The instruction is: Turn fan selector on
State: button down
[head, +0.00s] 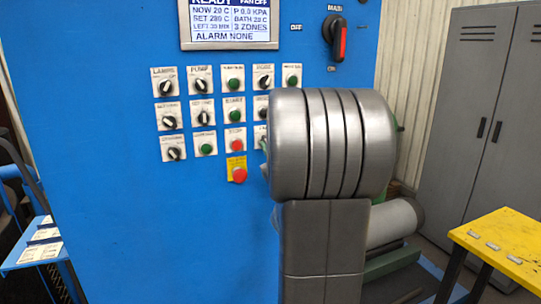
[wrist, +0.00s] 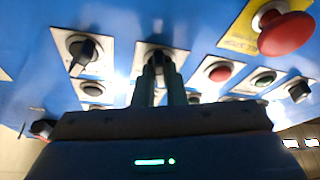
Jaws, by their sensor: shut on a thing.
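My gripper (wrist: 155,74) is shut on a black selector knob (wrist: 157,56) on a white plate on the blue panel, in the wrist view. The fingers cover much of the knob, and its label and pointer position cannot be read. The display (head: 229,22) at the top of the panel reads "FAN OFF", "READY" and "ALARM NONE".
A red mushroom button (wrist: 286,33), a red push button (wrist: 220,72) and another black knob (wrist: 82,50) sit near the gripper. A black-and-red main switch (head: 339,40) is higher up. A yellow table (head: 500,240) and grey lockers (head: 475,120) stand at right.

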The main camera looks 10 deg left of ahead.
jog(key=shift+s+a+m+t+h+b, duration=0.1)
jog(key=shift+m+t+h+b, duration=0.55)
jog(key=shift+m+h+b, duration=1.25)
jog(key=shift+s+a+m+t+h+b, duration=0.1)
jog(key=shift+m+t+h+b, duration=0.45)
jog(key=shift+m, duration=2.4)
jog(key=shift+a+m+t+h+b, duration=0.1)
jog(key=shift+m+t+h+b, duration=0.7)
jog(key=shift+m+b, duration=1.4)
jog(key=shift+m, duration=0.45)
jog(key=c, duration=1.5)
grip_release()
jog(key=b+v, duration=0.1)
jog(key=v, duration=1.2)
jog(key=shift+s+d+b, duration=0.2)
jog(key=shift+s+b, duration=0.2)
